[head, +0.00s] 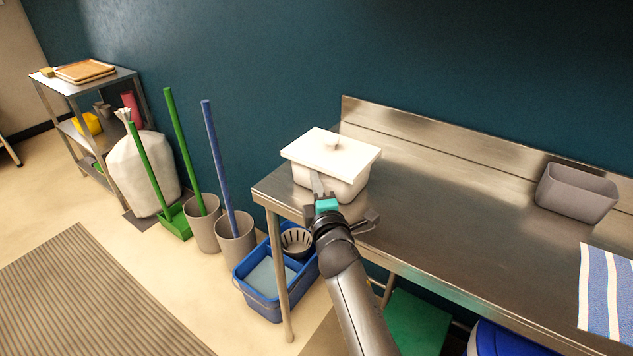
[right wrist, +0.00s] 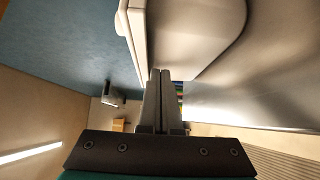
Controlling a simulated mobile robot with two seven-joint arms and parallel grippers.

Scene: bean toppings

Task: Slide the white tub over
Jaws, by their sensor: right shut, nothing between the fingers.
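In the right wrist view the shut fingers (right wrist: 160,78) point at the tub's edge, and the tub (right wrist: 195,35) fills the top middle. I cannot tell whether the fingertips touch the tub. My left gripper is not in view.
A grey bin (head: 577,193) and a striped cloth (head: 605,290) lie on the table's right part. The tabletop between tub and bin is clear. A raised backsplash (head: 440,137) runs along the wall. A blue mop bucket (head: 262,300) stands on the floor below the left end.

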